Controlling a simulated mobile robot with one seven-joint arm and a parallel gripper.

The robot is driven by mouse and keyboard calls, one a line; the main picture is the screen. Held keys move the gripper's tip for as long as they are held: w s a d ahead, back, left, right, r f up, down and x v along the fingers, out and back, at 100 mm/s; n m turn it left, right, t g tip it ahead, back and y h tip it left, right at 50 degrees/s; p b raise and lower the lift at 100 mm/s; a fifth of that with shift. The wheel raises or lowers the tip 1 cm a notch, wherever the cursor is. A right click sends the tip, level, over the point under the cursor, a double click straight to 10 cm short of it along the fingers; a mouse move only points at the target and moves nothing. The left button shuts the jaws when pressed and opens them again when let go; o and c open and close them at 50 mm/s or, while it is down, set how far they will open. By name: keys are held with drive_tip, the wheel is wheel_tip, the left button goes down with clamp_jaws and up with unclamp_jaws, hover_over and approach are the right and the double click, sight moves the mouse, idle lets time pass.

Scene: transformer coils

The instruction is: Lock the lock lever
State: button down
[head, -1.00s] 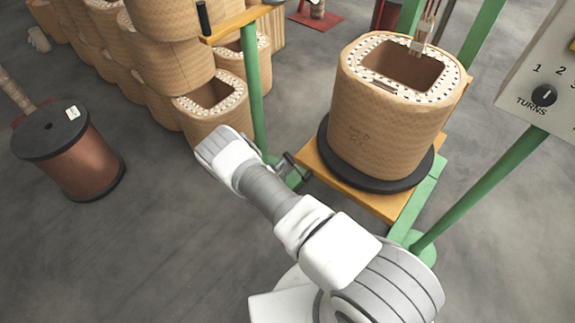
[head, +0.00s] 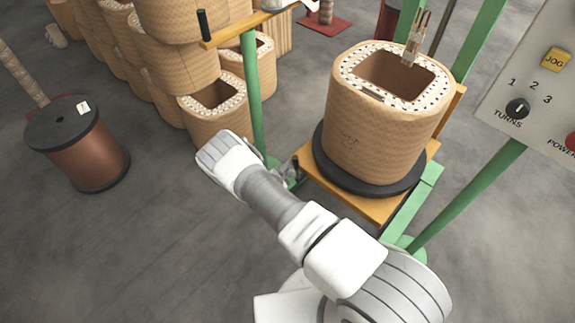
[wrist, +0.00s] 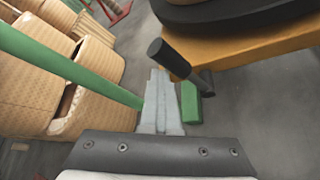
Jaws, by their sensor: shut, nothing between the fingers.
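A lever with a black cylindrical handle (wrist: 172,59) and a dark shaft stands at the corner of the orange platform (wrist: 240,48) in the wrist view. In the head view, the small dark lever (head: 295,162) shows at the platform's left corner, partly behind my arm. My gripper (wrist: 160,78) is shut and empty, with its grey fingers together just left of and below the handle in the wrist view. I cannot tell whether the fingers touch the lever. In the head view, my gripper (head: 289,176) is small and mostly hidden by my wrist.
A large wrapped coil (head: 375,135) stands on a black disc on the orange platform (head: 372,207). Green posts (head: 253,90) flank it. A control panel (head: 520,85) is at right. Stacked coils (head: 217,120) stand behind, and a copper spool (head: 88,155) stands at left. Floor at lower left is clear.

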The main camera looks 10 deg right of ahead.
drive_tip(key=shift+s+d, duration=0.4)
idle(0.3)
drive_tip(key=w+a+f+b, duration=0.1)
drive_tip(key=w+a+b, duration=0.2)
drive_tip(key=s+a+r+p, duration=0.1)
drive_tip(key=s+a+p, duration=0.2)
drive_tip(key=s, duration=0.6)
drive_tip(key=shift+a+r, duration=0.2)
drive_tip(key=shift+a, duration=0.55)
